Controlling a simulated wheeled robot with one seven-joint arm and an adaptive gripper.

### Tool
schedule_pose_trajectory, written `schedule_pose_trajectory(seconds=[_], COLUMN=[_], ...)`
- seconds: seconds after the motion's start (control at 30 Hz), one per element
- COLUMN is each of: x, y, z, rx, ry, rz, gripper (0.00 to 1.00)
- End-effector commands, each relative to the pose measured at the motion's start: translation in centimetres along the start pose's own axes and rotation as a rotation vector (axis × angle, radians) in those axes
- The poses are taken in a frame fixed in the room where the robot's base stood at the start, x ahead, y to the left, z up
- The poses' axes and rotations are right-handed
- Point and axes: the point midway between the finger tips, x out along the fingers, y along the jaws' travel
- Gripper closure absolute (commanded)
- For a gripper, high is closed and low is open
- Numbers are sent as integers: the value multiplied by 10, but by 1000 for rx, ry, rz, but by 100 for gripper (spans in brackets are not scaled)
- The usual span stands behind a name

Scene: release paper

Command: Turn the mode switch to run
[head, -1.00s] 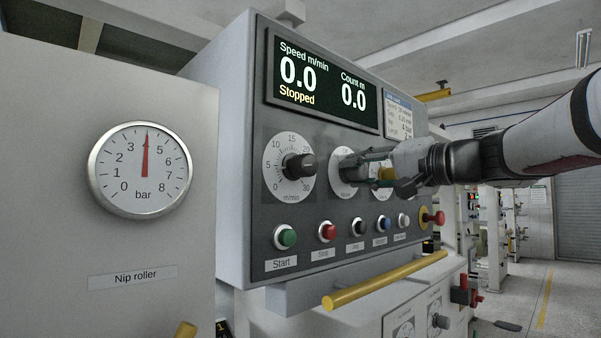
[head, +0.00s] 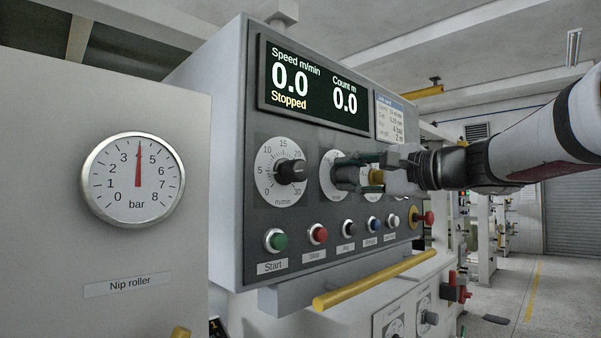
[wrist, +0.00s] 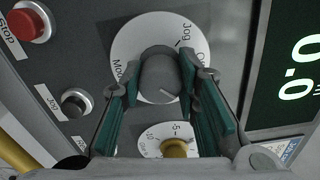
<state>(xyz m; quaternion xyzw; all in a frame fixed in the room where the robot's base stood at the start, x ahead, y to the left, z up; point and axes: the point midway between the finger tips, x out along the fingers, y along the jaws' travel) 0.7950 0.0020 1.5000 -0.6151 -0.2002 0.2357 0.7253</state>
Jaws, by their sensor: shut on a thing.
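The mode switch is a dark grey round knob (wrist: 158,74) on a white dial plate (wrist: 127,42) lettered "Mode" and "Jog"; other lettering is cut off or covered. In the head view the dial plate (head: 327,172) is partly hidden behind the fingers. My gripper (wrist: 160,88) is shut on the knob, with a green-padded finger on either side. It also shows in the head view (head: 346,172), reaching in from the right. I cannot read the knob's setting. The display (head: 314,86) reads "Stopped" and 0.0 m/min.
A speed knob (head: 291,171) is left of the switch. A yellow knob (wrist: 174,148) is close beside my fingers. Push buttons, including green Start (head: 276,240) and red Stop (head: 318,234), line the panel below. A yellow rail (head: 375,280) juts out underneath.

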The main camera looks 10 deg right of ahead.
Motion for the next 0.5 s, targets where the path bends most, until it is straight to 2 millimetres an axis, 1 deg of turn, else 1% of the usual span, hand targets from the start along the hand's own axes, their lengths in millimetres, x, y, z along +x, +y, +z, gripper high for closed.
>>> schedule_pose_trajectory(seconds=[0.2, 0.5], x=[0, 0], y=[1, 1], z=[-1, -1], rx=[44, 50], ry=[2, 2], rz=[2, 2], gripper=[99, 99])
